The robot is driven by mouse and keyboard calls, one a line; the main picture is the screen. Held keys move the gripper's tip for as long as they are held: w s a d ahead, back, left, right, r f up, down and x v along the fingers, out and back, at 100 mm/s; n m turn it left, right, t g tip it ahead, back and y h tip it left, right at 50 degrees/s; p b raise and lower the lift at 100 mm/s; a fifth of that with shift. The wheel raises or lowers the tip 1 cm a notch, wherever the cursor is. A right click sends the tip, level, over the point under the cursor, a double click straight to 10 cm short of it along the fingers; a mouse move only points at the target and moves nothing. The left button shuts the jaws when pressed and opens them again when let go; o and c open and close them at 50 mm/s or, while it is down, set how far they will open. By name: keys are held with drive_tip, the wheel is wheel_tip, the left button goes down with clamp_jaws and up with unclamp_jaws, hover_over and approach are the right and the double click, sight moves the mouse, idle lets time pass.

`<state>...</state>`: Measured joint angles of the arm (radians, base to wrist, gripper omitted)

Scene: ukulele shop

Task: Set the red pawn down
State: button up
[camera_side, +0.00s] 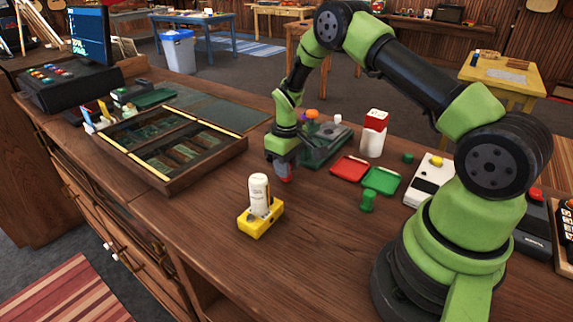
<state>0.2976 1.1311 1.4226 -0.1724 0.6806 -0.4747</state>
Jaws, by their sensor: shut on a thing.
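My gripper (283,170) points down over the middle of the wooden counter. It is shut on the red pawn (286,173), of which only a small red part shows below the jaws. I cannot tell whether the pawn touches the counter. A red square tray (350,169) lies to the right of the gripper, and a green square tray (381,181) lies beside it. A green pawn (368,201) stands in front of the green tray.
A yellow block holding a white bottle (260,193) stands in front of my gripper. A divided wooden case (176,145) is at left. A red-topped white container (373,134) stands behind the trays. A dark green device (325,144) sits close behind the gripper. Bare counter lies at front centre.

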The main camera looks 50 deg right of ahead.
drive_tip(key=o, duration=0.9)
drive_tip(key=shift+f, duration=0.15)
drive_tip(key=s+a+r+t, duration=0.1)
drive_tip(key=a+r, duration=0.1)
drive_tip(key=r, duration=0.8)
drive_tip(key=s+a+r+t, duration=0.1)
drive_tip(key=a+r, duration=0.1)
drive_tip(key=r, duration=0.8)
drive_tip(key=s+a+r+m+t, duration=0.1)
drive_tip(key=s+a+r, duration=0.2)
drive_tip(key=s, duration=0.3)
drive_tip(key=s+a+r+m+t+y, duration=0.1)
drive_tip(key=s+a+r+t, duration=0.1)
drive_tip(key=s, duration=0.5)
drive_tip(key=s+a+r+m+t+y, duration=0.1)
drive_tip(key=s+a+r+m+t, duration=0.1)
drive_tip(key=s+a+r, duration=0.2)
drive_tip(key=shift+s+a+r, duration=0.2)
drive_tip(key=shift+s, duration=0.5)
drive_tip(key=shift+s+a+r, duration=0.15)
drive_tip(key=shift+s+a, duration=0.05)
drive_tip(key=shift+s, duration=0.45)
